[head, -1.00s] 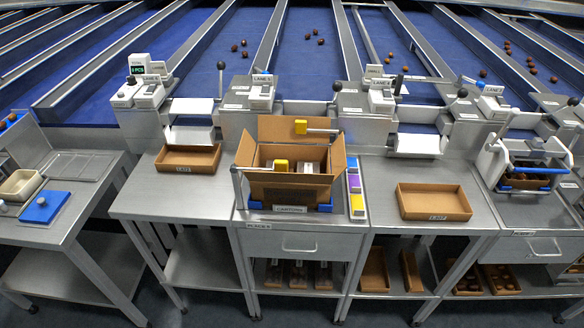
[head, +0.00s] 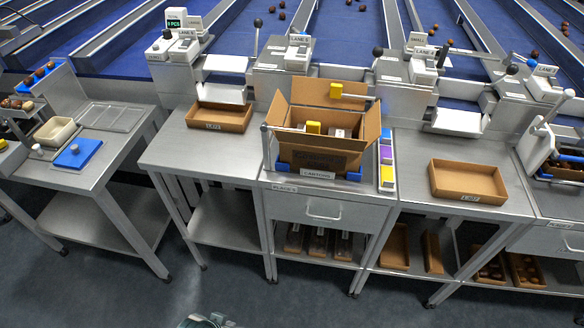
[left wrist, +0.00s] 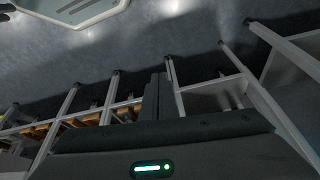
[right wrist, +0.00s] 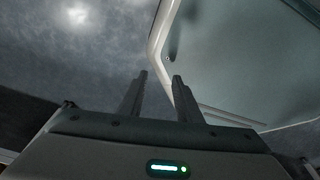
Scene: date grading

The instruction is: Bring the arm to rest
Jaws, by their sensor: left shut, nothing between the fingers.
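My left gripper (left wrist: 158,88) points out over the floor in the left wrist view, its two dark fingers together with nothing between them. A small grey-green part of my arm shows at the bottom edge of the head view. My right gripper (right wrist: 161,80) has its fingers apart in the right wrist view, with nothing seen between them. It is not seen in the head view. The grey floor and a pale rounded panel lie beyond its fingers. Both grippers are clear of the tables.
An open carton (head: 351,159) stands on the middle table. Brown trays (head: 219,117) and (head: 468,181) lie on the tables either side. The floor (head: 110,290) in front is free.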

